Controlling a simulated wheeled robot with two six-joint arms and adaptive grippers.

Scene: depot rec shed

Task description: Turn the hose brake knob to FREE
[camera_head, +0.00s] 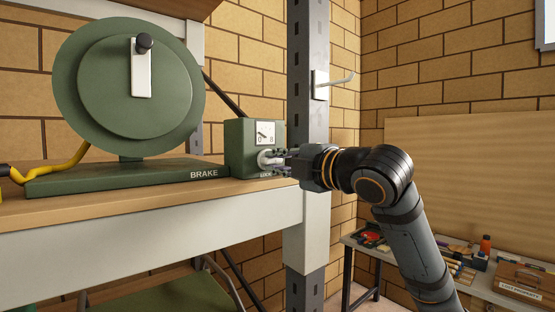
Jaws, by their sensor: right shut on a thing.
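A green hose reel (90,85) stands on a wooden shelf at the left, its base marked BRAKE. A small green brake box (238,140) sits at the right end of that base, with a white gauge (265,130) on its front. The pale brake knob (264,157) is below the gauge. My right gripper (273,158) reaches it from the right and is shut on it. The fingers hide part of the knob, and the small lettering under it is too unclear to read, so I cannot tell its setting. My left gripper is not in view.
A grey upright post (308,70) with a hook (337,83) stands just behind my right gripper. The shelf's pale front beam (150,240) runs below.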

